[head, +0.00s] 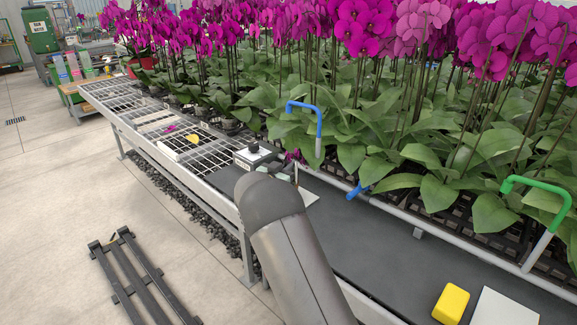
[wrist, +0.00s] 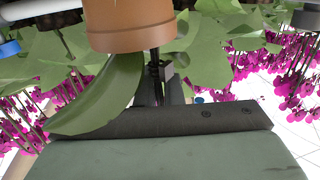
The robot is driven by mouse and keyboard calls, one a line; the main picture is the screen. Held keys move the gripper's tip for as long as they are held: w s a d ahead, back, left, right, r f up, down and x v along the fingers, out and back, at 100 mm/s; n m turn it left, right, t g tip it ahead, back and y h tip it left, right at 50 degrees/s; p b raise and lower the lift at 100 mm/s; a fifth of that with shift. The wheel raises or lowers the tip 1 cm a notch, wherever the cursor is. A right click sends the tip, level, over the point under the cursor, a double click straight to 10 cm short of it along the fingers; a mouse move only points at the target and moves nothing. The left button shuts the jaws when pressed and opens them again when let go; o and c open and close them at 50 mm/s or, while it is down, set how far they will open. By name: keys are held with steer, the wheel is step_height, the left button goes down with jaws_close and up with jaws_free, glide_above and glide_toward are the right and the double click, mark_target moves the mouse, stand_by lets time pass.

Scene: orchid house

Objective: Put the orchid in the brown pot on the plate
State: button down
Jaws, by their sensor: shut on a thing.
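The brown pot (wrist: 130,28) shows at the top of the wrist view, which looks upside down. Broad green leaves (wrist: 105,100) spread from its rim. My gripper (wrist: 158,98) is shut beyond the pot rim, around a thin dark upright, seemingly the orchid's stem or stake; the exact grip is partly hidden. In the head view my arm hides most of the gripper, and the brown pot cannot be made out. Which flat piece is the plate is unclear: a white square (head: 505,308) lies at the lower right, and another pale piece (head: 310,196) lies beside my arm.
A yellow block (head: 451,303) sits on the dark belt (head: 390,240). Dense orchids (head: 400,130) crowd the far side. A blue hooked handle (head: 304,106) and a green one (head: 540,190) rise along the edge.

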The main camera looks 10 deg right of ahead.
steer(key=shift+f+b, duration=0.35)
steer(key=shift+b, duration=0.6)
steer(key=c, duration=1.6)
jaws_free()
steer(key=shift+o, duration=0.2)
steer(key=shift+r, duration=0.1)
